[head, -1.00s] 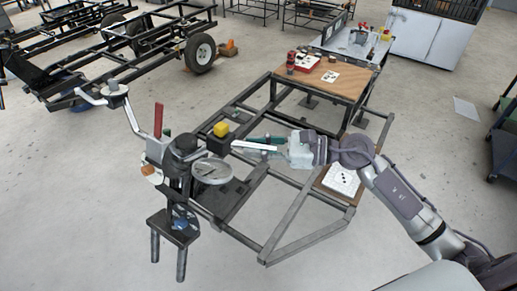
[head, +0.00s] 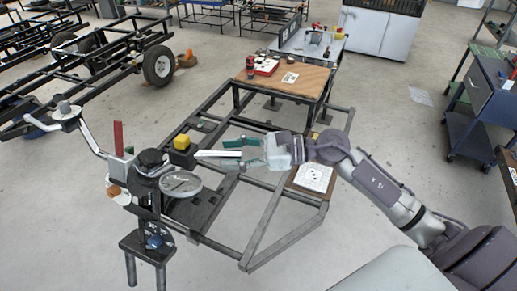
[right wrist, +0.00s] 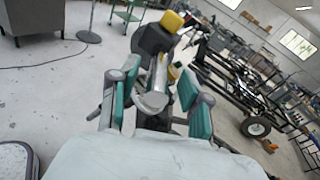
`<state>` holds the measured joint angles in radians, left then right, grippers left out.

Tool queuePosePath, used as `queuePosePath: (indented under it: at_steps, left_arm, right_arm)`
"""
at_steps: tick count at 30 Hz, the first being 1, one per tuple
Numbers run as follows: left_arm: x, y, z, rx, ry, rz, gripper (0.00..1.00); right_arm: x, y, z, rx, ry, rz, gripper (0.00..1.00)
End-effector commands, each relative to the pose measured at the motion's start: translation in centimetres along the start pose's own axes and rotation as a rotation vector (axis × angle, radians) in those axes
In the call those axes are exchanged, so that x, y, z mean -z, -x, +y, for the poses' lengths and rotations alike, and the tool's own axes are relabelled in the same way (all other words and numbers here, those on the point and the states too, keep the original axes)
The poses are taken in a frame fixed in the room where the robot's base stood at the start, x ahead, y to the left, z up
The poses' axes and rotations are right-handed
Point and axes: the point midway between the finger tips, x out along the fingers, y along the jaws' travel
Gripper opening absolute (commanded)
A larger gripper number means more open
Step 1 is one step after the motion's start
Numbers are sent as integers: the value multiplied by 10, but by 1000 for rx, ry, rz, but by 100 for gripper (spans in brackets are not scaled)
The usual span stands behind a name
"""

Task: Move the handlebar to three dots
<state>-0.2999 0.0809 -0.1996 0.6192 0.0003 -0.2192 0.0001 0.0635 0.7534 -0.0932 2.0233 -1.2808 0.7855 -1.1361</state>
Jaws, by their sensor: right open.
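A pale silver bar (head: 215,154), which I take for the handlebar, lies level at mid-frame in the head view. In the right wrist view its rounded near end (right wrist: 152,100) shows between the two teal finger pads. My right gripper (head: 238,151) is open around or just above the bar; it also shows open in the right wrist view (right wrist: 158,97). I cannot tell whether a finger touches it. A white card with dark dots (head: 314,177) lies on a small wooden board (head: 297,187), right of the gripper. My left gripper is not in view.
A black metal frame (head: 245,245) surrounds the work area. A yellow block (head: 182,142) sits behind the bar. A stand with a round disc (head: 180,183) and bent silver bar (head: 92,140) is at left. Another marked card (head: 290,77) lies on the rear wooden table (head: 310,88).

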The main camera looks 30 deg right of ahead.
Motion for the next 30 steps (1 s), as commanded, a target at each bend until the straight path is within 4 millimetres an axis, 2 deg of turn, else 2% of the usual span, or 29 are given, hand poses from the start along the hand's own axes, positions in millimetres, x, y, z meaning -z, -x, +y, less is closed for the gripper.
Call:
queuePosePath:
  at_steps: [6,13,18,30]
  left_arm:
    - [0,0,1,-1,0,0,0]
    - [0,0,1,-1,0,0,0]
    - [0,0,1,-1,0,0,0]
    - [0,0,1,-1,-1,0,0]
  right_arm:
    - [1,49,0,1,-3,3,48]
    - [0,85,0,1,-1,-1,48]
    - [-1,94,0,0,1,-2,48]
    - [-1,94,0,0,1,-2,48]
